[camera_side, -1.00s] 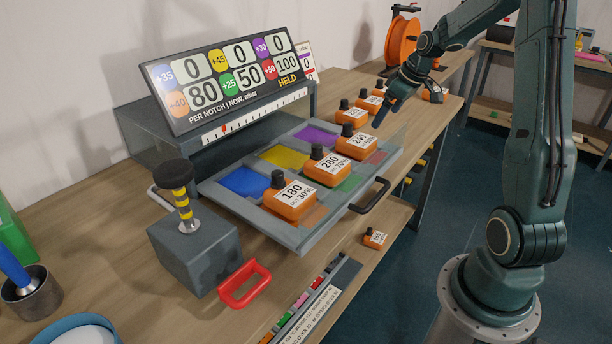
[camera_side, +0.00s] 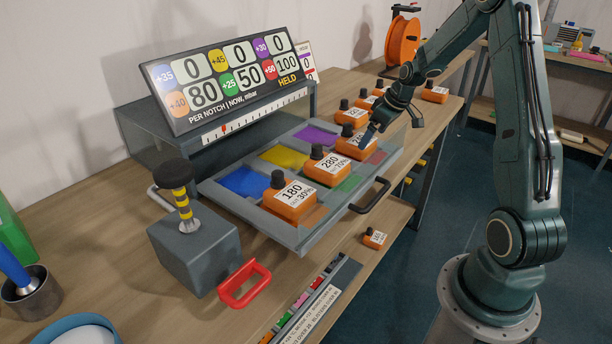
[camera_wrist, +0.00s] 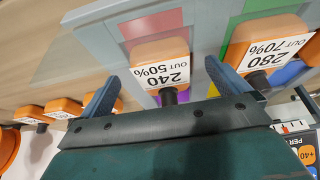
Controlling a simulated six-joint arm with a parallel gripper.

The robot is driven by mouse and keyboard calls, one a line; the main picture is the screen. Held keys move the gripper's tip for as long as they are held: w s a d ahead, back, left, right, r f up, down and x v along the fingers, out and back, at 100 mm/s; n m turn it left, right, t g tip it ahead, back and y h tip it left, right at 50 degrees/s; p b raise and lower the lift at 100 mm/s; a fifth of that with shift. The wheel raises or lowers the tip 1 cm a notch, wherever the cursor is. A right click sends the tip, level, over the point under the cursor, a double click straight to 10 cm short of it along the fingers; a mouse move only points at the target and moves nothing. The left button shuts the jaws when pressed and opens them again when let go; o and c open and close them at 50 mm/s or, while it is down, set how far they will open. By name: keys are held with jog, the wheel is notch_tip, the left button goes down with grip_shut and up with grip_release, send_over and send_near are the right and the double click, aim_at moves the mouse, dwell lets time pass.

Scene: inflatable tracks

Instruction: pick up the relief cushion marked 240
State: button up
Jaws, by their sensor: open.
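The orange relief cushion marked 240 (camera_side: 350,150) sits in the far right part of the grey tray (camera_side: 336,226), by a red patch. Its label is partly hidden by my gripper in the side view. In the wrist view the cushion (camera_wrist: 160,50) reads "240 OUT 50%" upside down, with its dark knob towards my gripper. My gripper (camera_wrist: 164,86) is open and empty, its two blue fingers either side of the cushion's label and apart from it. In the side view my gripper (camera_side: 368,134) is right at the cushion; I cannot tell whether it touches.
The cushion marked 280 (camera_side: 327,170) is close beside it, and the one marked 180 (camera_side: 290,201) is nearer. More orange cushions (camera_side: 350,117) stand behind the tray. A display box (camera_side: 230,80) rises at the left. A black handle (camera_side: 372,197) juts from the tray's front.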

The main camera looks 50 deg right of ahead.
jog(key=shift+x, duration=2.2)
jog(key=shift+c, duration=0.4)
jog(key=c, duration=1)
jog(key=shift+o, duration=0.2)
jog(key=shift+r, duration=0.2)
notch_tip(320, 180, up, 20)
jog(key=shift+f, duration=0.15)
